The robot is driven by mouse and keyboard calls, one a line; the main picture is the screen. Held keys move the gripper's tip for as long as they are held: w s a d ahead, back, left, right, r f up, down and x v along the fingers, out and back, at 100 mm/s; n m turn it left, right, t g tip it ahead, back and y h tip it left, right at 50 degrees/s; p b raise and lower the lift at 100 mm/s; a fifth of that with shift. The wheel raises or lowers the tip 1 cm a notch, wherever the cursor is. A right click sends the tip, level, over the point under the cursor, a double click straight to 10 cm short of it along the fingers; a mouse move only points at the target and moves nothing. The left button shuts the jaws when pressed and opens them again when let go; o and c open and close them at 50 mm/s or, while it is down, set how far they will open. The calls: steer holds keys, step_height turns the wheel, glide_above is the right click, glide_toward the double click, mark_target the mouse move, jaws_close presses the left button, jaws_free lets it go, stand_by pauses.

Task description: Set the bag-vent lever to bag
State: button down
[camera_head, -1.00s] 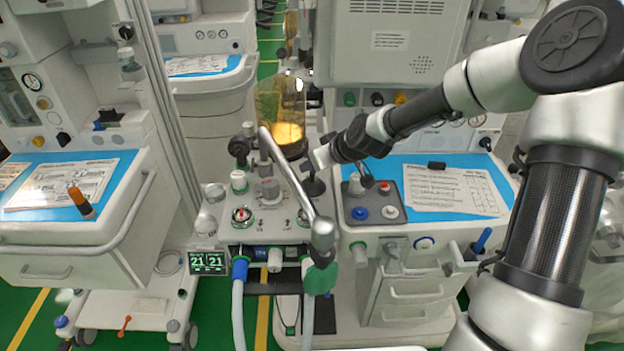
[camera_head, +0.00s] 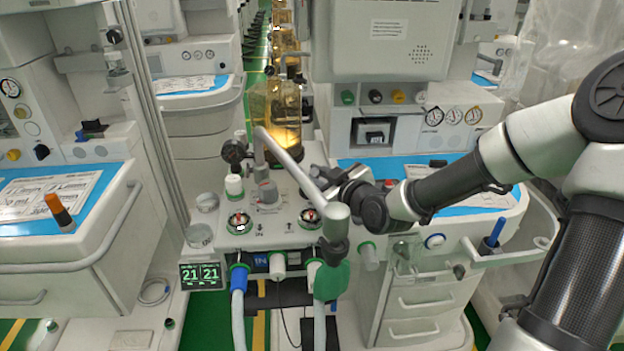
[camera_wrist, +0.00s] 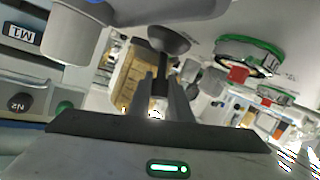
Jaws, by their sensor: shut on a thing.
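The bag-vent lever (camera_wrist: 168,40) shows in the wrist view as a dark stem with a wide, round, dark base at its far end. The two fingers of my gripper (camera_wrist: 160,82) stand close on either side of the stem and are shut on it. In the head view my gripper (camera_head: 326,181) is at the right side of the white valve block (camera_head: 268,238), just behind the grey bag arm. There the lever is hidden by the gripper and the bag arm. I cannot read which setting the lever is at.
The grey bag arm (camera_head: 298,181) slants across in front of my gripper, with a green bag (camera_head: 332,281) at its end. Two round valves (camera_head: 238,222) (camera_head: 310,217) sit on the block. An amber canister (camera_head: 272,112) stands behind. A blue-topped worktop (camera_head: 480,199) is to the right.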

stand_by(0.4)
steer(key=c, duration=1.6)
jaws_free()
steer(key=shift+s, duration=0.15)
